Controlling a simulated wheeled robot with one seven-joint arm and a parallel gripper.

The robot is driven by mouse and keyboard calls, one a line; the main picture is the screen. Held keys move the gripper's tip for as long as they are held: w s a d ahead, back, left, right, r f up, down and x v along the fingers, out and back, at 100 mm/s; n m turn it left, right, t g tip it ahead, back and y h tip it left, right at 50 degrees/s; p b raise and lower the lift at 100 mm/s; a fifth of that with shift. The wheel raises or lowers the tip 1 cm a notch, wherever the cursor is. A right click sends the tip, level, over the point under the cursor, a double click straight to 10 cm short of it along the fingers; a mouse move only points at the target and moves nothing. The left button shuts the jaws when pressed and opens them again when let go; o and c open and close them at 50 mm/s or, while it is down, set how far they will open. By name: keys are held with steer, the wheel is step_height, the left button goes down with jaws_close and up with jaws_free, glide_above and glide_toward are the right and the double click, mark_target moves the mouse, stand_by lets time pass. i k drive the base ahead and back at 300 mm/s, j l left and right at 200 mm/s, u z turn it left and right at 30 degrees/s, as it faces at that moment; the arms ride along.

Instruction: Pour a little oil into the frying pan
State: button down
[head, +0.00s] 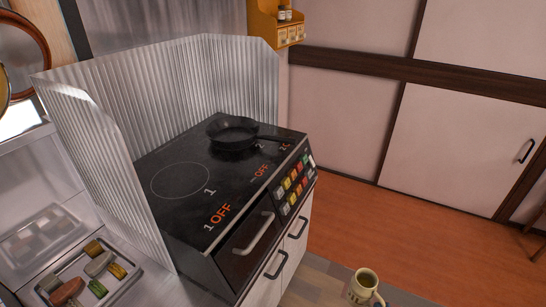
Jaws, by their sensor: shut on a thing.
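A black frying pan (228,133) sits on the back part of the black cooktop (160,155), its handle pointing right. The pan looks empty, though its inside is dark. A pale mug (359,292) with a handle on its right shows at the bottom edge, cut off by the frame. Its inside looks olive-yellow; I cannot tell whether that is oil. It appears upright, in front of the stove and well apart from the pan. What bears the mug is hidden. My gripper is not in view. No oil bottle can be made out.
A tall corrugated metal splash guard (105,150) stands behind and left of the cooktop. A tray (75,270) with several small blocks lies at the lower left. A yellow spice shelf (268,28) hangs at the top. Wooden floor (350,225) is open right of the stove.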

mark_target(230, 132)
steer(key=i+l+u, duration=0.1)
steer(key=i+l, duration=0.25)
steer(key=l, duration=0.15)
steer(key=i+l+u, duration=0.1)
steer(key=i+l, duration=0.25)
steer(key=l, duration=0.15)
